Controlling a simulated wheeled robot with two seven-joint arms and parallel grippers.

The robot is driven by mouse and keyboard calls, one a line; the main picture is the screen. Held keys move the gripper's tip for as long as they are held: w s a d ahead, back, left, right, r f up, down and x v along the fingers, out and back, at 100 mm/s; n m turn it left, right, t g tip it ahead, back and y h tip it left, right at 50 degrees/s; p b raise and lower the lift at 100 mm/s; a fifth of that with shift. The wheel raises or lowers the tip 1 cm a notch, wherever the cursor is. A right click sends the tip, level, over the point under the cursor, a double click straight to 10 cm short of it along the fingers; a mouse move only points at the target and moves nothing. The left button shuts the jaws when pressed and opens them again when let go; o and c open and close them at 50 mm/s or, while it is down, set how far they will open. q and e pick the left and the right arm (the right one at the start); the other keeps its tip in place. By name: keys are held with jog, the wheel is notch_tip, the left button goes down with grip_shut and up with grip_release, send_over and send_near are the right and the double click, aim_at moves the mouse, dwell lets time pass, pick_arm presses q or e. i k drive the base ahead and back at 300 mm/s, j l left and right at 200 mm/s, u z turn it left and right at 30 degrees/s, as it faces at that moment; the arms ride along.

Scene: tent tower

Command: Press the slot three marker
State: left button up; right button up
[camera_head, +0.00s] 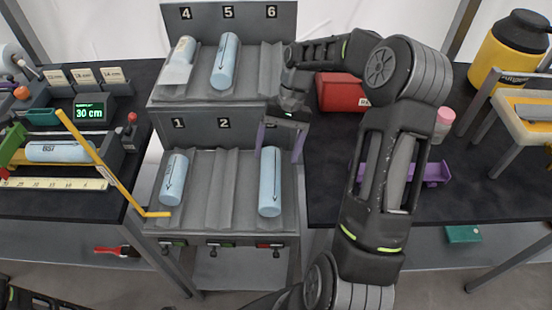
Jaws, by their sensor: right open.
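A grey two-tier rack (225,130) stands in the middle. Plates 1 (178,123) and 2 (224,122) show on its lower tier; the plate position for slot three is hidden behind my right gripper. Small red-and-green markers sit along the rack's front edge, one (268,245) below the right-hand lower slot. A light blue roll (270,190) with an arrow lies in that slot. My right gripper (279,150) is open and empty, its purple fingers above the far end of this roll. Whether they touch the rack is unclear. My left gripper is not in view.
A yellow bent rod (110,165) reaches to the rack's left front. A red box (340,92) and purple holder (430,172) stand on the right table.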

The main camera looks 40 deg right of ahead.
aim_at(276, 254)
jog(key=k+j, duration=0.8)
jog(key=j, duration=0.15)
